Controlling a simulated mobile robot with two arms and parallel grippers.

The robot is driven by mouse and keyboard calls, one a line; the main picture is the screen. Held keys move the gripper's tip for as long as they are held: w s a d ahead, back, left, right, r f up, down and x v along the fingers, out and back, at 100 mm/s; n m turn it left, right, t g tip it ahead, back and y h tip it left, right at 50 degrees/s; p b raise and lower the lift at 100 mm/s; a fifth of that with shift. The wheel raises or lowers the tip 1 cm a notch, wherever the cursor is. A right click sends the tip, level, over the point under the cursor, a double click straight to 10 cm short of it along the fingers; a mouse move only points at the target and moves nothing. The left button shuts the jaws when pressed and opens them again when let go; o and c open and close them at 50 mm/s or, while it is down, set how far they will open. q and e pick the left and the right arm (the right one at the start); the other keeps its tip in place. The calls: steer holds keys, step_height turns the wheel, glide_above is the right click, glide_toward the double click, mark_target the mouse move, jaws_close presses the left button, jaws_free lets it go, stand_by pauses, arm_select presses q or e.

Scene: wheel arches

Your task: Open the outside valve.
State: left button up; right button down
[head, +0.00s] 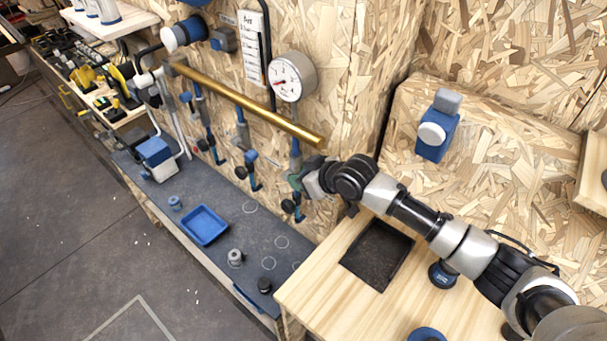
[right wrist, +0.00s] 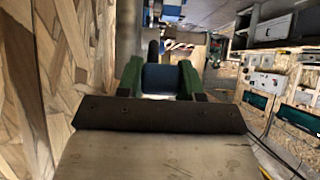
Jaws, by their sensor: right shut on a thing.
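A brass pipe (head: 245,102) runs along the wooden wall, with several blue-and-grey valve branches hanging below it. The branch at the pipe's right end (head: 295,150) is the one at my right gripper (head: 297,182). In the right wrist view, the green fingers of my right gripper (right wrist: 159,80) are shut on a blue valve handle (right wrist: 160,77). The fingers hide part of the handle, and I cannot tell how far it is turned. Other valve branches (head: 244,130) hang to the left. My left gripper is not in view.
A round gauge (head: 291,76) is on the wall above the right end of the pipe. A dark bench (head: 225,255) below holds a blue tray (head: 204,225) and small parts. A wooden top with a dark recess (head: 377,254) lies under my right arm. The floor at left is clear.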

steer(key=c, duration=0.7)
jaws_free()
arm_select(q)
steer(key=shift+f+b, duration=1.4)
arm_select(e)
steer(key=shift+v, duration=5.35)
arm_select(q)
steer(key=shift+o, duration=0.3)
